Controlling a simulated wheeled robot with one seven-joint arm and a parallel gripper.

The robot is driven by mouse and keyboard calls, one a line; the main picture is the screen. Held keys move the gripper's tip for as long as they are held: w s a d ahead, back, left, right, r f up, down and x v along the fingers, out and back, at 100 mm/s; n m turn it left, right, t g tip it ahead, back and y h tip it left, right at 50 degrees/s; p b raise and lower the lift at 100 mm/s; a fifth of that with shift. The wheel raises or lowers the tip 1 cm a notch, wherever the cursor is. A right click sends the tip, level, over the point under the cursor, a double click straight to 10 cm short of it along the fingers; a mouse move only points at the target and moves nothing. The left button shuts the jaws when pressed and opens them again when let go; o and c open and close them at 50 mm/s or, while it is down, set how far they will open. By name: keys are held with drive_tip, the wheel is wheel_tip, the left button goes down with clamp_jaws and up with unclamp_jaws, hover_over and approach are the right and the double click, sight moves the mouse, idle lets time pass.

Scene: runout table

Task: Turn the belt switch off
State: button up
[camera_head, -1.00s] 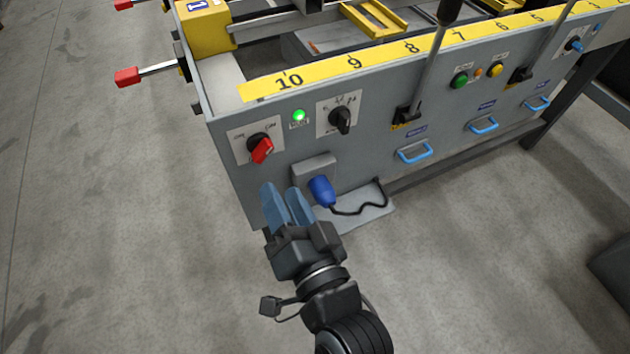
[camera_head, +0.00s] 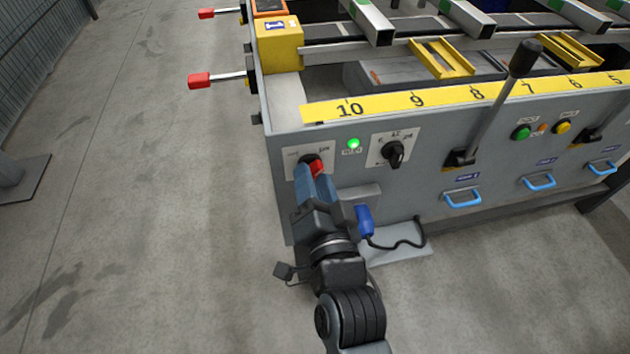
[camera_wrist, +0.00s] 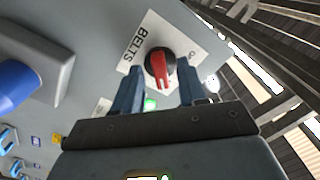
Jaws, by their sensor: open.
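The belt switch is a red and black rotary knob (camera_wrist: 160,68) on a white plate marked BELTS (camera_wrist: 138,42) in the wrist view. In the head view the red knob (camera_head: 317,167) shows just past my fingertips, partly hidden by them. My gripper (camera_head: 316,180) is at the left end of the grey panel. In the wrist view my gripper (camera_wrist: 158,85) is open, with one blue finger on each side of the knob and a gap on both sides. I cannot tell how far the fingertips reach along the knob. A green lamp (camera_head: 353,144) beside the switch is lit.
A black selector knob (camera_head: 393,153) is right of the lamp. A blue plug (camera_head: 364,221) with a black cable sits below, close to my gripper. A tall lever (camera_head: 495,105) and blue handles (camera_head: 463,198) are farther right.

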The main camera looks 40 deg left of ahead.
clamp_jaws()
drive_tip(key=shift+f, duration=0.1)
idle(0.4)
drive_tip(key=n+b, duration=0.5)
drive_tip(key=n, duration=0.3)
drive_tip(key=n+b, duration=0.2)
drive_tip(key=n, duration=0.3)
drive_tip(key=n+b, duration=0.2)
drive_tip(key=n, duration=0.2)
drive_tip(key=shift+w+d+n, duration=0.1)
drive_tip(key=shift+n, duration=0.5)
